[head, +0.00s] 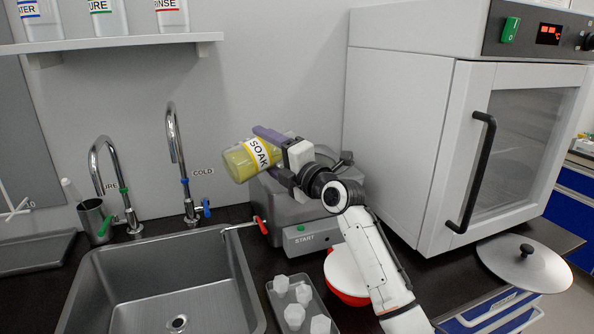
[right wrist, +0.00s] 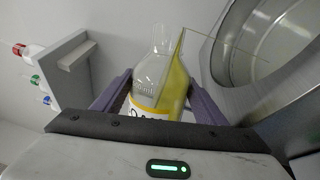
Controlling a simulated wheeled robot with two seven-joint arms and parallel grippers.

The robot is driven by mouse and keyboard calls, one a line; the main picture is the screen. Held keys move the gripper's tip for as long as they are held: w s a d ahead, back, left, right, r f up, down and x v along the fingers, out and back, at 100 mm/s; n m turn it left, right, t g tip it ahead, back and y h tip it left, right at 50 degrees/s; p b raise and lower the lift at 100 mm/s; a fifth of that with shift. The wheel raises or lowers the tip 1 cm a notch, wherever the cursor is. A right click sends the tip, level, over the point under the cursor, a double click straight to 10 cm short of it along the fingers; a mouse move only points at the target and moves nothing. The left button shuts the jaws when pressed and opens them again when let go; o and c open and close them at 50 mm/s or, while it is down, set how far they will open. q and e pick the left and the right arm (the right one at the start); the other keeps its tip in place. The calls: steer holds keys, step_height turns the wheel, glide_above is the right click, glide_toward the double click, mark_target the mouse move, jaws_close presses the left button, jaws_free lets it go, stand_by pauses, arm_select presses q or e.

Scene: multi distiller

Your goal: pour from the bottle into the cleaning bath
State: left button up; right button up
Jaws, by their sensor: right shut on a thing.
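The clear bottle (head: 238,162) of yellow liquid, with a SOAK label, is held in the air, tipped well over from upright. My right gripper (head: 273,156) is shut on it around the label. In the right wrist view the bottle (right wrist: 165,85) lies between the purple fingers, its clear neck away from the camera and its liquid along the right side. The grey cleaning bath (head: 304,236), with a START panel, stands on the counter below and behind the gripper, partly hidden by it. Its round metal basin (right wrist: 250,50) shows at upper right. A thin line crosses there; I cannot tell whether it is liquid.
A steel sink (head: 95,275) with two taps lies to the left.

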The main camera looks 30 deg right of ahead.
steer(key=shift+d+m, duration=0.2)
steer(key=shift+m, duration=0.9)
stand_by(2.3)
steer(key=shift+a+r+n, duration=0.1)
steer(key=shift+r+n, duration=0.05)
steer(key=shift+n, duration=0.65)
steer(key=shift+a+r+n, duration=0.2)
steer(key=shift+a+n, duration=0.3)
steer(key=shift+n, duration=0.4)
steer(key=shift+n+b, duration=0.5)
steer(key=shift+n, duration=0.1)
